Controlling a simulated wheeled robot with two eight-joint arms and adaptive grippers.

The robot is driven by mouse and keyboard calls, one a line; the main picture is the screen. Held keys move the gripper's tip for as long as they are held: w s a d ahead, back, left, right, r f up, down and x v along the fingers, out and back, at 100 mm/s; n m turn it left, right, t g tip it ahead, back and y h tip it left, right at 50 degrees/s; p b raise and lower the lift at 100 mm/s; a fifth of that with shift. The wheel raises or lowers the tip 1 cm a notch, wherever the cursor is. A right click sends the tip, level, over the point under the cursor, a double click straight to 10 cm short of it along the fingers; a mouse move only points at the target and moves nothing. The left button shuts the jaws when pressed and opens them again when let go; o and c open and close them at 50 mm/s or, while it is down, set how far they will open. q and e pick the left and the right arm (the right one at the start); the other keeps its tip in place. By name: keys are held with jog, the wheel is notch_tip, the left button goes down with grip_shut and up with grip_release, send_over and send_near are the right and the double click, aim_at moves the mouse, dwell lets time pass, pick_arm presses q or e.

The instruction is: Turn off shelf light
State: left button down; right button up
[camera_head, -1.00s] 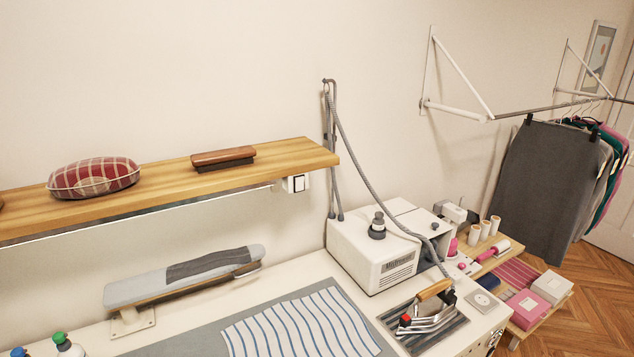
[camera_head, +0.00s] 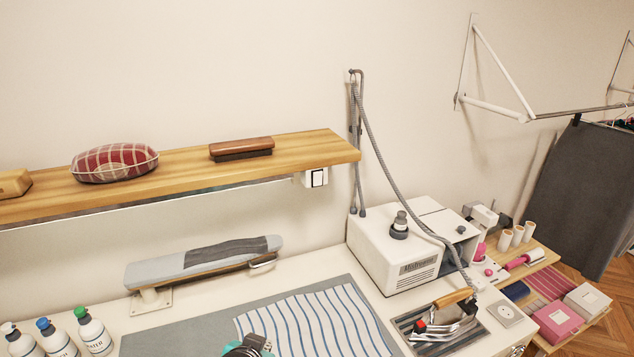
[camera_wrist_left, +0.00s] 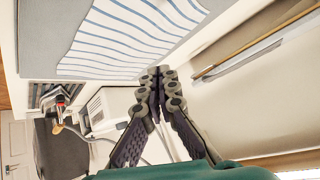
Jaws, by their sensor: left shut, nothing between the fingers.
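The shelf light's switch (camera_head: 318,178) is a small white box with a dark-edged rocker, under the right end of the wooden shelf (camera_head: 320,147). The light strip (camera_head: 160,200) runs along the underside of the shelf. My left gripper (camera_head: 250,345) shows at the bottom edge of the head view, over the striped cloth and well below the switch. In the left wrist view its fingers (camera_wrist_left: 160,72) are together with nothing between them. I cannot make out the switch in the left wrist view. My right gripper is in no view.
A plaid cushion (camera_head: 115,162) and a brush (camera_head: 241,148) lie on the shelf. Below stand a sleeve board (camera_head: 205,258), a white steam station (camera_head: 400,255) with a hose, and an iron (camera_head: 445,318). Several bottles (camera_head: 93,332) stand at left. The wall around the switch is clear.

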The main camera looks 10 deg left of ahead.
pick_arm(q)
jog(key=w+a+r+m+t+y+p, duration=0.1)
jog(key=w+a+r+m+t+p, duration=0.15)
jog(key=w+r, duration=0.35)
jog(key=w+a+r+m+t+y+p, duration=0.1)
jog(key=w+r+m+t, duration=0.35)
jog(key=r, duration=0.45)
jog(key=w+d+r+m+t+h+p, duration=0.1)
jog(key=w+d+r+m+h, duration=0.1)
jog(key=m, duration=0.4)
jog(key=w+d+r+m+t+h+p, duration=0.1)
jog(key=w+d+r+m+h, duration=0.1)
jog(key=d+r+m+h, duration=0.3)
jog(key=shift+w+d+r+m+t+p, duration=0.25)
jog(key=shift+w+d+m+t+p, duration=0.15)
jog(key=shift+d+m, duration=0.65)
